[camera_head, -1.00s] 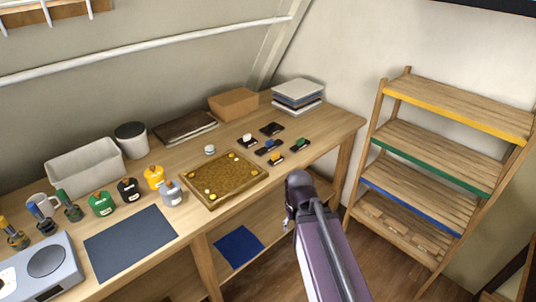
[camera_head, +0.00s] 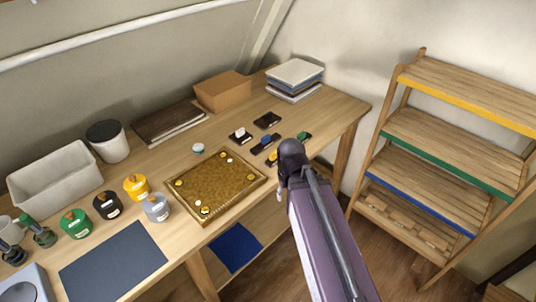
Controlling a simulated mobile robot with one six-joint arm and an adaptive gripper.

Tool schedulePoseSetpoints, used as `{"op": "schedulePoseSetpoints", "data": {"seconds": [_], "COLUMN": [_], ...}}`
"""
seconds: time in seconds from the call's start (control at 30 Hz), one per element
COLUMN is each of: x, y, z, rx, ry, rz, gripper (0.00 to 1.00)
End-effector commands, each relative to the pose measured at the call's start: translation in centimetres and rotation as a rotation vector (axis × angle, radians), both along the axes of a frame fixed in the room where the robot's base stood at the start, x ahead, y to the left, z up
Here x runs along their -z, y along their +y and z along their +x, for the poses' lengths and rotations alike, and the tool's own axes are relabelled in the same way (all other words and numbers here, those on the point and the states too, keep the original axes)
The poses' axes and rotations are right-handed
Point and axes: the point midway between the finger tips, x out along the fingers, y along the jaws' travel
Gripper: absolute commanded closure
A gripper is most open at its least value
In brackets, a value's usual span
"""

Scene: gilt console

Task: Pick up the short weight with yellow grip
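A small dark block with a yellow top (camera_head: 272,157) lies on the wooden table, just left of my arm's dark joint, which hides part of that area. It best fits the weight with the yellow grip, but it is too small to be sure. Similar dark blocks lie around it: one with a white top (camera_head: 240,134), one with blue (camera_head: 264,143), one with green (camera_head: 304,137) and a plain dark one (camera_head: 267,120). My purple arm link rises from the bottom centre to the table's front edge. My gripper cannot be made out.
A framed gold board (camera_head: 221,186) lies left of the blocks. A yellow pot (camera_head: 136,188), a black pot (camera_head: 107,206), a green pot (camera_head: 75,224) and a grey pot (camera_head: 157,208) stand further left. A box (camera_head: 222,91) and stacked books (camera_head: 295,78) are behind; a shelf rack (camera_head: 425,140) stands right.

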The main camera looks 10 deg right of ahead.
Motion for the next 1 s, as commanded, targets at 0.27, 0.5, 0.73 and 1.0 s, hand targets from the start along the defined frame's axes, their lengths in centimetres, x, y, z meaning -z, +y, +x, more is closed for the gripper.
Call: {"op": "schedulePoseSetpoints", "data": {"seconds": [0.27,0.5,0.73,1.0], "x": [0.0,0.0,-0.3,-1.3], "y": [0.0,0.0,0.0,-0.6], "z": [0.0,0.1,2.5,11.0], "rx": [0.0,-0.001,-0.045,-0.216], "ry": [0.0,0.0,-0.008,-0.037], "rz": [0.0,0.0,0.005,0.022], "gripper": [0.43,0.19,0.0,0.0]}}
